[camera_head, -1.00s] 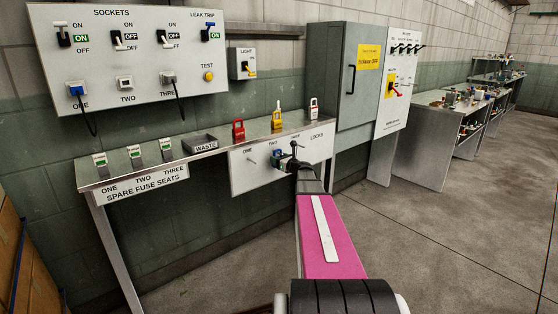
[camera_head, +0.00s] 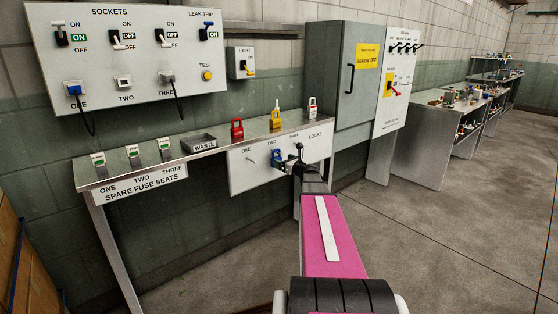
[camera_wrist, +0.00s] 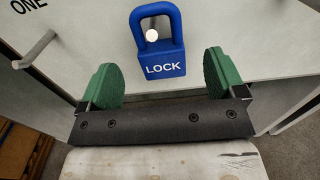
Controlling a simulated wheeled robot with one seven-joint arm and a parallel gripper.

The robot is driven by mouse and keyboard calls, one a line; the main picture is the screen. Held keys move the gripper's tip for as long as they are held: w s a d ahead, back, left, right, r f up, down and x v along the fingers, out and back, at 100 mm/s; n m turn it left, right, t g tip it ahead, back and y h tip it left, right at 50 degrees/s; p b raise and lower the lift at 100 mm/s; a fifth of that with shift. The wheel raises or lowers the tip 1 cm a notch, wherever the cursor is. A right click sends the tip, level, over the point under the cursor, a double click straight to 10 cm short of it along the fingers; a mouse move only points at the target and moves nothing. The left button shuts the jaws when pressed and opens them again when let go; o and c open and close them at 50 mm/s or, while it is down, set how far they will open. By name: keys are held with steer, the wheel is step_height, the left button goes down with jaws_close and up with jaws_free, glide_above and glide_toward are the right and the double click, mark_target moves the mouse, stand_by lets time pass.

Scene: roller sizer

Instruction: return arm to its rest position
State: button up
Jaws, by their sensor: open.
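My gripper (camera_wrist: 160,76) is open and empty, its two green pads spread wide in the wrist view. A blue padlock (camera_wrist: 163,60) marked LOCK hangs upright on a peg of the white panel, ahead of the pads and between them in the picture. In the head view the blue padlock (camera_head: 277,158) hangs below the word TWO on the locks panel (camera_head: 244,178). My gripper (camera_head: 297,160) is just to its right, in front of the panel, its fingers small and dark there. My arm reaches back from it toward the camera, with a pink link.
A bench (camera_head: 110,180) holds several fuse seats and a WASTE tray (camera_head: 198,143). Red (camera_head: 237,130), yellow (camera_head: 275,119) and white (camera_head: 312,108) padlocks stand along its right part. A grey cabinet (camera_head: 345,95) stands behind to the right. The floor at right is open.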

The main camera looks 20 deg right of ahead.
steer(key=v, duration=0.6)
steer(key=s+a+f+n+g, duration=0.4)
steer(key=a+n, duration=0.2)
steer(key=a, duration=0.1)
steer(key=s+a+f+n+g+y, duration=0.1)
steer(key=s+a+f+n+g, duration=0.2)
steer(key=a+f+n, duration=0.4)
steer(key=s+a+f+n+g, duration=0.2)
steer(key=s+a+n+g, duration=0.25)
steer(key=a, duration=0.35)
steer(key=s+a+f+n+g+h, duration=0.2)
steer(key=s+f+n+h, duration=0.1)
steer(key=s+n, duration=0.4)
steer(key=s+a+f+n+g+h, duration=0.2)
steer(key=s+f+n+g+h, duration=0.1)
steer(key=s+n, duration=0.4)
steer(key=shift+a+f+h, duration=0.25)
steer(key=shift+a+h, duration=0.05)
steer(key=shift+h, duration=0.3)
steer(key=shift+s+n+g, duration=0.1)
steer(key=shift+n+g, duration=0.15)
